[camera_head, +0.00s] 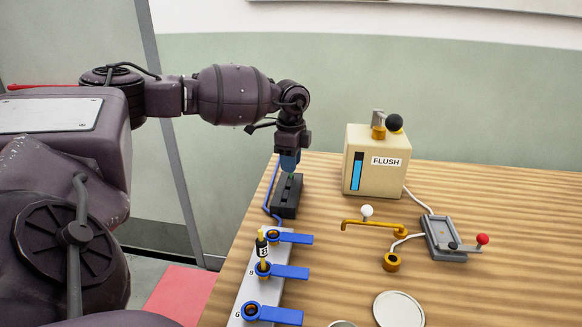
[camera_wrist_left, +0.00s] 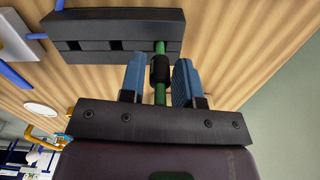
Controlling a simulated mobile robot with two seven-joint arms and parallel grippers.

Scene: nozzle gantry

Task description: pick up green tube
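The green tube (camera_wrist_left: 160,92) shows in the left wrist view, with a black band (camera_wrist_left: 160,69) around it. Its far end meets the dark slotted rack (camera_wrist_left: 85,24), which also shows in the head view (camera_head: 283,207). My left gripper (camera_head: 290,168) is over the rack, pointing down. In the left wrist view its two blue fingers (camera_wrist_left: 160,78) stand on either side of the tube, with small gaps showing between them and the tube. The tube is mostly hidden by the gripper in the head view. My right gripper is not in view.
A white panel (camera_head: 243,300) with blue levers (camera_head: 288,272) and a yellow tube (camera_head: 262,246) is in front of the rack. A cream FLUSH box (camera_head: 363,185) stands to the right.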

